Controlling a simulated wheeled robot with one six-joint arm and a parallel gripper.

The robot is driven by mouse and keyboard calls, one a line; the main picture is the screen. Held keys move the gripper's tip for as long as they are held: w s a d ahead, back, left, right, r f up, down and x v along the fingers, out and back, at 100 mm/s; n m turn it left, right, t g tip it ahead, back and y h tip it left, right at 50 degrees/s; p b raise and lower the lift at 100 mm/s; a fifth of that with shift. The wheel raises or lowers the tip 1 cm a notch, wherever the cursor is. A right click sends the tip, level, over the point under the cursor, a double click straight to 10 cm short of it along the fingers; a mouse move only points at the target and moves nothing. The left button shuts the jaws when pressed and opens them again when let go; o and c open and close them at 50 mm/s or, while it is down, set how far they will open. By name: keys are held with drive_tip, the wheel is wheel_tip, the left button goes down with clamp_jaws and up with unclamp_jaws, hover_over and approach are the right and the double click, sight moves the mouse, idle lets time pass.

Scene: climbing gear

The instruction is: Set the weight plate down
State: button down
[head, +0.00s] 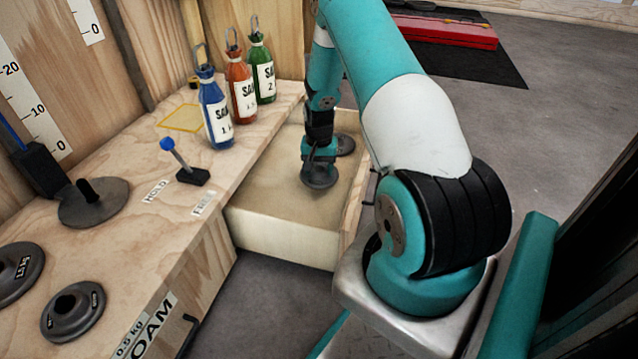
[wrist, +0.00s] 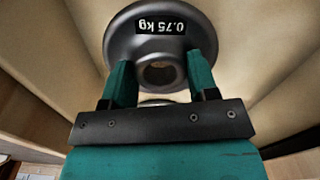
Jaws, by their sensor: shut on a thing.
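My gripper (head: 320,155) reaches down over the pale foam-like block (head: 285,240) beside the bench. It is shut on a dark grey weight plate (wrist: 160,22) marked 0.75 kg, with a finger at each side of the plate's central hub. The plate also shows in the head view (head: 319,178), below my gripper and over the pale top. Whether its underside touches that surface cannot be told. A second dark disc (head: 345,145) lies just behind it on the same surface, partly hidden by my arm.
The wooden bench (head: 135,235) holds blue (head: 215,110), red (head: 241,90) and green (head: 263,70) bottles, a blue-knobbed lever (head: 185,165), a disc with a peg (head: 92,203) and two more plates (head: 73,310) (head: 15,272). A wooden board (head: 352,215) edges the block's right side.

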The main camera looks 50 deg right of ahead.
sight(319, 178)
wheel_tip(319, 178, down, 4)
drive_tip(key=b, duration=0.2)
drive_tip(key=shift+f+b, duration=0.1)
drive_tip(key=shift+b, duration=0.2)
drive_tip(key=shift+c, duration=2)
unclamp_jaws()
drive_tip(key=shift+f, duration=0.1)
